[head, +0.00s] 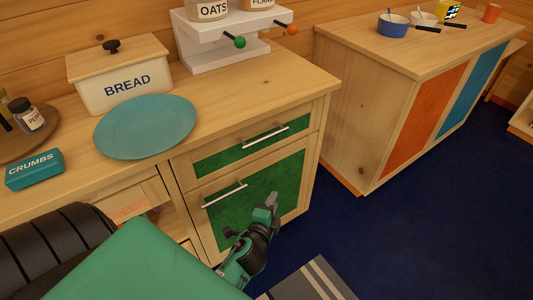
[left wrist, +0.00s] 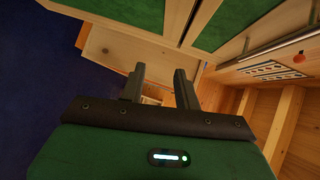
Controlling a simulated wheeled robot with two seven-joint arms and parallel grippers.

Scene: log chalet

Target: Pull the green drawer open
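The cabinet has a narrow green upper front (head: 222,156) with a silver bar handle (head: 265,139), and it looks closed flush. Below it is a larger green front (head: 290,181) with its own bar handle (head: 224,193), also flush. The narrow upper one looks like the green drawer. My left gripper (head: 272,199) is in front of the lower front, below and apart from the upper handle. In the left wrist view its two fingers (left wrist: 159,82) stand apart with nothing between them. Green panels (left wrist: 236,20) and bar handles show beyond them. My right gripper is not in view.
On the counter are a blue plate (head: 146,126), a bread box (head: 121,82), a crumbs box (head: 34,169) and a white dispenser stand (head: 215,55). A second cabinet with an orange panel (head: 422,114) stands right. Dark blue floor (head: 400,220) between is free; a striped mat (head: 309,286) lies below.

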